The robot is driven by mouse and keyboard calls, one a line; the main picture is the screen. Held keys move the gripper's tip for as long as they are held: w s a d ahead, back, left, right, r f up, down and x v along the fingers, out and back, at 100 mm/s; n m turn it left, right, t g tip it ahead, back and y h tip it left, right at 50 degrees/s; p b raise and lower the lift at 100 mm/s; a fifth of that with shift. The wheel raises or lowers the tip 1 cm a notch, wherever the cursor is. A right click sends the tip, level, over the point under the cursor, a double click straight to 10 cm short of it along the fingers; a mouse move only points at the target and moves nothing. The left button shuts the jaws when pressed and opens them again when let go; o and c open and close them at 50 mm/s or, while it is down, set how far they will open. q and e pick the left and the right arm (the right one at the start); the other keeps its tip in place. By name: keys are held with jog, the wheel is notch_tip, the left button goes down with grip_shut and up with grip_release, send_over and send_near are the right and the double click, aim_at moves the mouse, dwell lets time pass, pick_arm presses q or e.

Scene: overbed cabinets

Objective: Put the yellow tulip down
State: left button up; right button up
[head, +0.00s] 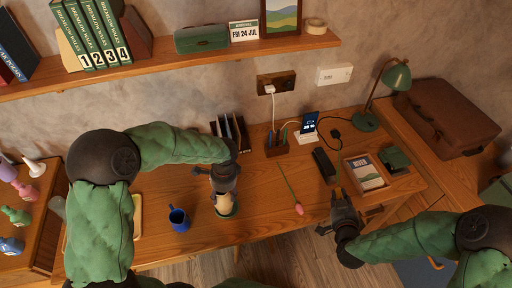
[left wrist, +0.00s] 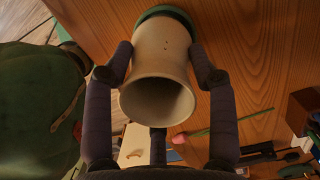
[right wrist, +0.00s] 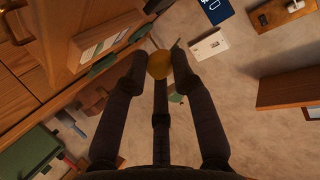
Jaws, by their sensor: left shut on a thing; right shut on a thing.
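My left gripper (head: 222,192) is shut on a cream vase (head: 224,204) at the front of the desk. In the left wrist view the vase (left wrist: 157,70) sits between the fingers, its open mouth facing the camera and looking empty, with a green part at its far end. My right gripper (head: 340,207) is at the desk's front right, below the wooden tray. It is shut on the yellow tulip; the yellow bloom (right wrist: 160,64) shows between the fingertips in the right wrist view, with a bit of green beyond. Most of its stem is hidden.
A pink tulip (head: 298,209) lies on the desk (head: 260,185) between my grippers. A blue mug (head: 179,219) stands at left. A wooden tray (head: 364,172), black case (head: 324,163), pen block (head: 277,147) and lamp (head: 366,121) stand to the right and back.

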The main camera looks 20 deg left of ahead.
jog(key=w+a+r+n+g+y, duration=0.2)
jog(key=w+a+r+n+y, duration=0.15)
jog(key=a, duration=0.75)
jog(key=w+a+r+n+g+y, duration=0.2)
jog(key=w+a+r+n+y, duration=0.15)
jog(key=a, duration=0.65)
jog(key=w+a+r+n+g+y, duration=0.2)
jog(key=w+a+r+n+y, duration=0.15)
jog(key=a, duration=0.75)
notch_tip(320, 180, down, 10)
jog(key=shift+w+d, duration=0.25)
jog(key=shift+w, duration=0.2)
jog(key=shift+h, duration=0.25)
